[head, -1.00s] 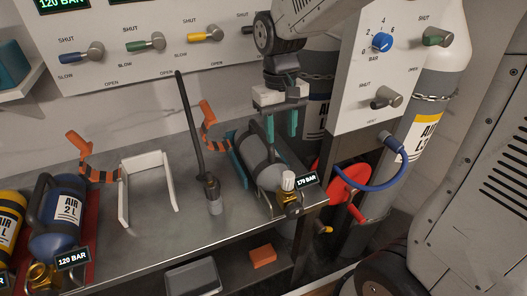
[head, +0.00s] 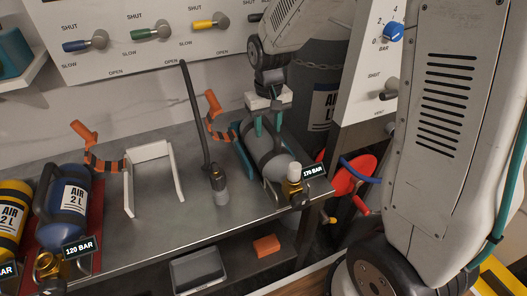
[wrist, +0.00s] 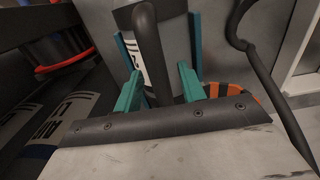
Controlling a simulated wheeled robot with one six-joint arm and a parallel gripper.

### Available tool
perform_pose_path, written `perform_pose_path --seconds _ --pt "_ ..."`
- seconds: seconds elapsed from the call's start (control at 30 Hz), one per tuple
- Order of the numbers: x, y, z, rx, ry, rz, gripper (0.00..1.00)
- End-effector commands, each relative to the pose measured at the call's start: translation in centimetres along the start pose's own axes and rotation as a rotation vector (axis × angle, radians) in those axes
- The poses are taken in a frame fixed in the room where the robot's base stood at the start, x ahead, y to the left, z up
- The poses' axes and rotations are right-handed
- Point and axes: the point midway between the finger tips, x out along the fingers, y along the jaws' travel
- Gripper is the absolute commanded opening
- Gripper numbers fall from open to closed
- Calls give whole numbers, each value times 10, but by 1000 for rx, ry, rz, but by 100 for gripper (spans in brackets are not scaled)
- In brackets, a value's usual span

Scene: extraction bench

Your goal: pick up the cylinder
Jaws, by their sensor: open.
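A grey cylinder (head: 270,163) with a dark carry handle, a brass valve (head: 294,186) and a 170 BAR display lies in a teal cradle (head: 240,162) at the bench's right end. My gripper (head: 267,123) hangs over its upper part, fingers pointing down. In the wrist view, the open teal fingers (wrist: 159,90) stand on either side of the dark handle bar (wrist: 148,45). Whether they touch it, I cannot tell. A blue AIR 2 L cylinder (head: 73,197) and a yellow cylinder (head: 12,215) lie at the far left.
A black hose with a nozzle (head: 217,180) stands left of the grey cylinder. A white frame (head: 128,187) and orange-handled straps (head: 214,104) are on the bench. A valve panel (head: 160,52) is behind. A red reel (head: 350,183) is at the right.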

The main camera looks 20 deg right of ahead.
Motion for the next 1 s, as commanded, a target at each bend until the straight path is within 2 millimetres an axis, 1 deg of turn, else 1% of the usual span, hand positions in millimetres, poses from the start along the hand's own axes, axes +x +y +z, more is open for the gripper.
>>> perform_pose_path --seconds 0.13,0.17,0.2,0.3,1.0 --pt "0 -1 0 -1 0 0 40" --pt "0 -1 0 -2 0 0 38" --pt "0 -1 0 -2 0 0 26" --pt "0 -2 0 -3 0 0 0" --pt "-1 -3 0 -4 0 0 0"
